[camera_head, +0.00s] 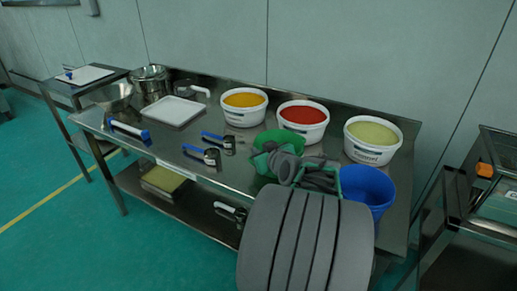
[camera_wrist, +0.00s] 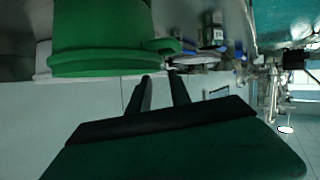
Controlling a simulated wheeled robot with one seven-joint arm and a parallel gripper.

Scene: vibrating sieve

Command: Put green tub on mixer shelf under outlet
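The green tub (camera_head: 277,139) stands on the steel table, left of a blue tub. My gripper (camera_head: 290,168) is in front of it and hides part of its near side. In the wrist view, which looks upside down, the green tub (camera_wrist: 100,40) fills the upper left, with a tab at its rim. My gripper's two dark fingers (camera_wrist: 160,75) are apart, with their tips close by that tab. Nothing shows clearly between them, and contact cannot be told. A metal-framed machine with clear panels (camera_head: 492,185) stands at the right edge; whether it is the mixer is unclear, and no outlet is identifiable.
The blue tub (camera_head: 368,187) is close right of my gripper. Behind are white tubs of yellow (camera_head: 244,118), red (camera_head: 303,135) and pale green (camera_head: 372,155) contents. Blue-handled scoops (camera_head: 212,155), a white tray (camera_head: 174,112) and steel bowls (camera_head: 112,99) lie to the left.

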